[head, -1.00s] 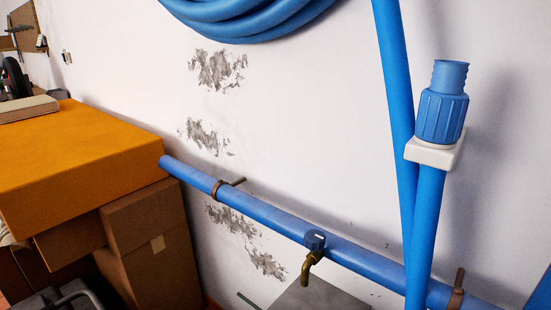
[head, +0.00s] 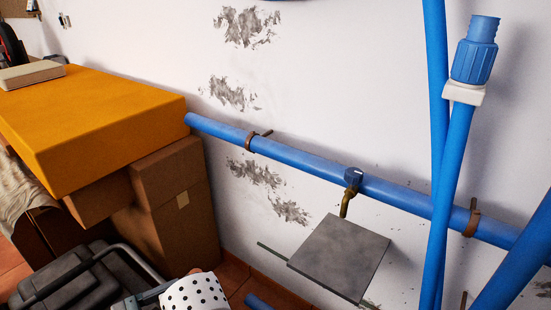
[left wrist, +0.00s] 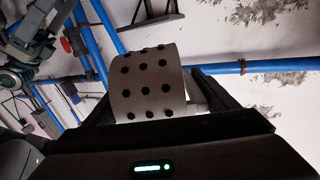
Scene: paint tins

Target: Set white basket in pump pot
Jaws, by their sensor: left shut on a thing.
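A white basket (head: 195,293) with rows of dark round holes shows at the bottom edge of the head view, its lower part cut off. In the left wrist view the basket (left wrist: 150,82) sits between the two dark fingers of my left gripper (left wrist: 155,95), which is shut on it and holds it off any surface I can see. No pump pot can be made out in these views. My right gripper is not in view.
An orange box (head: 90,125) rests on cardboard boxes (head: 165,215) at left.

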